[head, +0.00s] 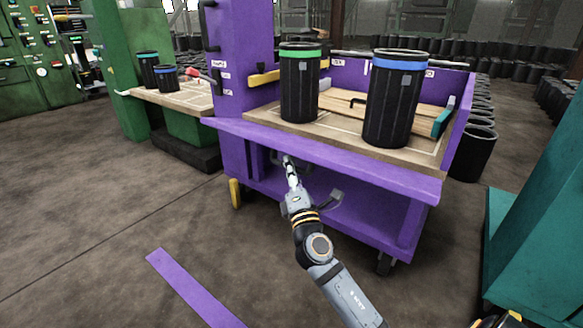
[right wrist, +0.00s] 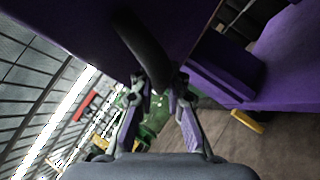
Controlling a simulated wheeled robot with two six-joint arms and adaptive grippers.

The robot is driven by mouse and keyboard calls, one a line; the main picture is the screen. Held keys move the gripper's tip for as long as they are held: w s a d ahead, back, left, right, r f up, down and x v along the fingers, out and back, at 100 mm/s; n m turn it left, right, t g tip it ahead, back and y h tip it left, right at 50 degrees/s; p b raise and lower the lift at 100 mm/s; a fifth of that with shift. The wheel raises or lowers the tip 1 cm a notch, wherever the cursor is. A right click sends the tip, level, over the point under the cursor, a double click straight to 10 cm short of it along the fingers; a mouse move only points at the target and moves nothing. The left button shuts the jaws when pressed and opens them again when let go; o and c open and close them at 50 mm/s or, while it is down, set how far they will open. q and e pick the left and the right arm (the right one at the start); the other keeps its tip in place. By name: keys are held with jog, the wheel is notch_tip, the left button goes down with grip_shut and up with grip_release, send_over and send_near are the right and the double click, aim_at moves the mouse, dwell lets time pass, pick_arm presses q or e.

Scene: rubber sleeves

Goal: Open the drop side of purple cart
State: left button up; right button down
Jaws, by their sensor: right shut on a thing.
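The purple cart (head: 245,45) stands ahead with a wooden deck carrying two black sleeves, one green-banded (head: 300,88) and one blue-banded (head: 394,105). Its front purple side panel (head: 330,156) is folded down at the deck's front edge, leaving the deck front open; I cannot tell its exact tilt. My right gripper (head: 290,168) is below this panel. In the right wrist view my right gripper (right wrist: 158,100) is shut on a curved black handle (right wrist: 140,42) under a purple surface (right wrist: 90,25).
A purple strip (head: 195,288) marks the floor in front. A green stand (head: 120,60) with two sleeves is at left. A teal structure (head: 535,220) is close at right. Black sleeves fill the background. The floor left of the cart is clear.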

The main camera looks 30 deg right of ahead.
jog(key=shift+f, duration=0.4)
jog(key=c, duration=1.3)
grip_release()
jog(key=shift+c, duration=0.2)
